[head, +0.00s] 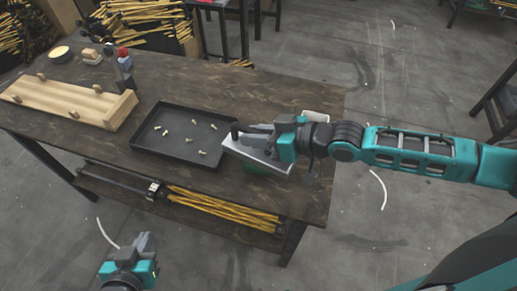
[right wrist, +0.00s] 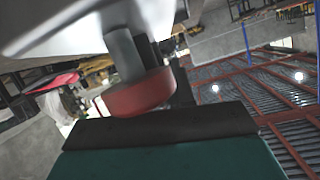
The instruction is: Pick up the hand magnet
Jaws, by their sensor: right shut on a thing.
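The hand magnet appears to be the pale silver slab (head: 250,153) under my right gripper (head: 246,132), by the right end of the black tray. In the right wrist view a pale block (right wrist: 70,22), a grey stem and a red round knob (right wrist: 140,92) show close up. My right gripper is shut on the magnet; its fingers and the arm hide part of it. My left gripper (head: 143,242) is low in the head view, in front of the table and away from the magnet. Its finger gap is unclear.
The black tray (head: 150,148) holds several small pale rivets. A wooden pegged board (head: 65,100) and a red-topped device (head: 124,62) stand to its left. A green item (head: 258,172) lies under the slab. A white item (head: 316,117) sits behind my right wrist.

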